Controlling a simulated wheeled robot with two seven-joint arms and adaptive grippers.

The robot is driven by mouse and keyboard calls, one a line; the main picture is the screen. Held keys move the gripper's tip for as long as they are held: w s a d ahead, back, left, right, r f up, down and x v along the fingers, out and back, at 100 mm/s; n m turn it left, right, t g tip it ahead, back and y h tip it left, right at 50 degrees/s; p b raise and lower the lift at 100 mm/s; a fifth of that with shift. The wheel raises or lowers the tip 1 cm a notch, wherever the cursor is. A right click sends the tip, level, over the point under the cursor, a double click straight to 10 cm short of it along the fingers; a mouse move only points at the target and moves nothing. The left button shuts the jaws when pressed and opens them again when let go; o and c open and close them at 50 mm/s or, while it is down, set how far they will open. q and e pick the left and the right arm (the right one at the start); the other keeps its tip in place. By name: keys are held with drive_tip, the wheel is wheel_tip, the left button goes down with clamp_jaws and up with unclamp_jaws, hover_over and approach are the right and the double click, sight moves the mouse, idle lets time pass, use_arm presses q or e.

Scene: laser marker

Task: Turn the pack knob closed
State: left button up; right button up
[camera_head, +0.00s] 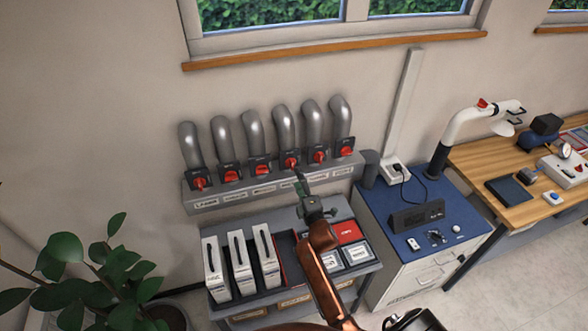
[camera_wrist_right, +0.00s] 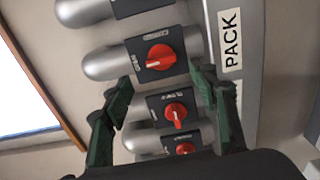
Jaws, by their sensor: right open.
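The pack knob (camera_wrist_right: 160,57) is red on a black square plate, on a grey pipe beside a white PACK label (camera_wrist_right: 230,40) in the right wrist view. Its white mark points toward the left of that view. In the head view the knob (camera_head: 291,162) is the fourth from the left in the row. My right gripper (camera_wrist_right: 163,90) is open, with one dark green finger to each side, just short of the knob. I see no contact. In the head view the right gripper (camera_head: 299,178) reaches up to this knob.
Neighbouring red knobs (camera_wrist_right: 176,112) sit close by on similar pipes. A grey labelled ledge (camera_head: 235,197) runs under the row. Below it stand white holders (camera_head: 240,265) on a grey bench. A blue-topped cabinet (camera_head: 385,205) is to the right, a plant (camera_head: 65,255) at lower left.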

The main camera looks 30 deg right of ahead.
sight(293, 167)
drive_tip(key=x, duration=0.6)
drive_tip(key=shift+w+d+f+p, duration=0.1)
drive_tip(key=shift+w+d+p, duration=0.1)
drive_tip(key=shift+p, duration=0.2)
drive_tip(key=shift+c, duration=0.7)
drive_tip(key=c, duration=1)
